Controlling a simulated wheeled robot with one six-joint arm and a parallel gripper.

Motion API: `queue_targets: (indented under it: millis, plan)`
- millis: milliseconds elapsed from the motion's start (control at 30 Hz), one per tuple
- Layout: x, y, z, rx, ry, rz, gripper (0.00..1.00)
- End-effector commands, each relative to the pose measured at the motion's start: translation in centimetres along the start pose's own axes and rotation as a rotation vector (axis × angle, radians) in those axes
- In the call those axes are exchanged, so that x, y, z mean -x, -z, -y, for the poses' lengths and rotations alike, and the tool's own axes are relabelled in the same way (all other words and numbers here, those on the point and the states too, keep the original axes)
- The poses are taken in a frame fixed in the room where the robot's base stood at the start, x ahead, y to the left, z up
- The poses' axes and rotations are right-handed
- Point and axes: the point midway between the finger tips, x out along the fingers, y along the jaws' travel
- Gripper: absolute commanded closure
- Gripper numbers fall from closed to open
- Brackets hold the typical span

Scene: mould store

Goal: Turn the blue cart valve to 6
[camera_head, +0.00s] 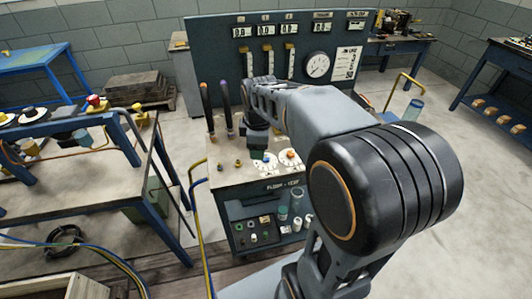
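The cart (225,172) stands in the middle with a tall dark-blue panel (215,62) at its back. Two round white numbered dials lie on its top: a left dial (262,167), partly covered by my gripper, and a right dial (291,158) with an orange knob. My gripper (258,153) points down over the left dial. A small blue-green patch shows at its tips and may be the blue valve knob. The fingers are too small and hidden to show whether they grip it. I cannot read the valve's setting.
Two dark upright handles (226,108) and small knobs stand left of the dials. The panel bears digital readouts and a round gauge (317,65). A blue-framed bench (60,130) is at left, with hoses near the floor. My arm hides the cart's right side. Floor at right is clear.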

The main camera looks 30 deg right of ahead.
Motion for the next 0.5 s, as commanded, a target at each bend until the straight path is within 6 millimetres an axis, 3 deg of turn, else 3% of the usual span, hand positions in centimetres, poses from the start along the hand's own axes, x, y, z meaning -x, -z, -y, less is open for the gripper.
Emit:
queue_targets:
  millis: [33,200,500]
  plan:
    - [-0.4,-0.3,-1.9,0.120,0.024,0.011,0.40]
    - [-2.1,-0.9,-6.8,0.533,0.086,0.015,0.40]
    - [-4.8,-1.8,-11.0,0.968,0.151,-0.015,0.40]
